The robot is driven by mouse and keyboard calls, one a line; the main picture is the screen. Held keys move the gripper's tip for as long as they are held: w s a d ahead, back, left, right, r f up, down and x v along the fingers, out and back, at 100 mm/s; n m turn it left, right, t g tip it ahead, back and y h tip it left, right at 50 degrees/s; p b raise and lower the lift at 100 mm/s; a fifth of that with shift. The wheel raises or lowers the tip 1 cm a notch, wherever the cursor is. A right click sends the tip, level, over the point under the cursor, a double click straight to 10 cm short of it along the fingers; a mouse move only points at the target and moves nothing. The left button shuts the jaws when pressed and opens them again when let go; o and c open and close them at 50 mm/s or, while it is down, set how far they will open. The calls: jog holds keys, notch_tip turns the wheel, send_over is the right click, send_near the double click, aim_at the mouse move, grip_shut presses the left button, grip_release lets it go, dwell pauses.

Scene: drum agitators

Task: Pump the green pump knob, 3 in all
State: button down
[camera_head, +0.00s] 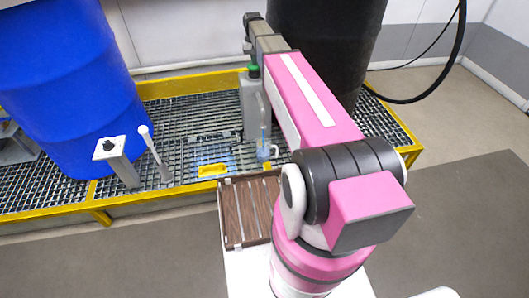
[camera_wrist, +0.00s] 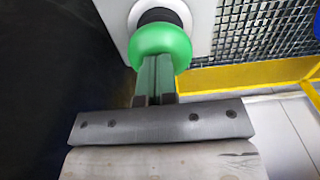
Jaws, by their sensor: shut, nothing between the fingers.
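The green pump knob (camera_wrist: 160,40) is a round green dome on a dark collar, at the top of the wrist view. In the head view the knob (camera_head: 254,70) shows small on top of a grey pump housing (camera_head: 252,105), partly behind my pink arm. My gripper (camera_wrist: 156,62) is shut with nothing between its fingers. Its fingertips overlap the near part of the knob in the wrist view. I cannot tell whether they touch it or are just above it.
A blue drum (camera_head: 70,80) stands at left on the grated, yellow-edged platform. A black drum (camera_head: 325,45) stands close behind my arm. A grey post with a black knob (camera_head: 109,147) and a white-tipped lever (camera_head: 148,140) stand at left. A yellow rail (camera_wrist: 250,76) runs beside the pump.

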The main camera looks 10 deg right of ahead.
jog(key=shift+r, duration=2.65)
jog(key=shift+f, duration=0.1)
jog(key=shift+f, duration=2.55)
jog(key=shift+r, duration=2.65)
jog(key=shift+r, duration=0.1)
notch_tip(320, 180, up, 6)
jog(key=shift+f, duration=0.1)
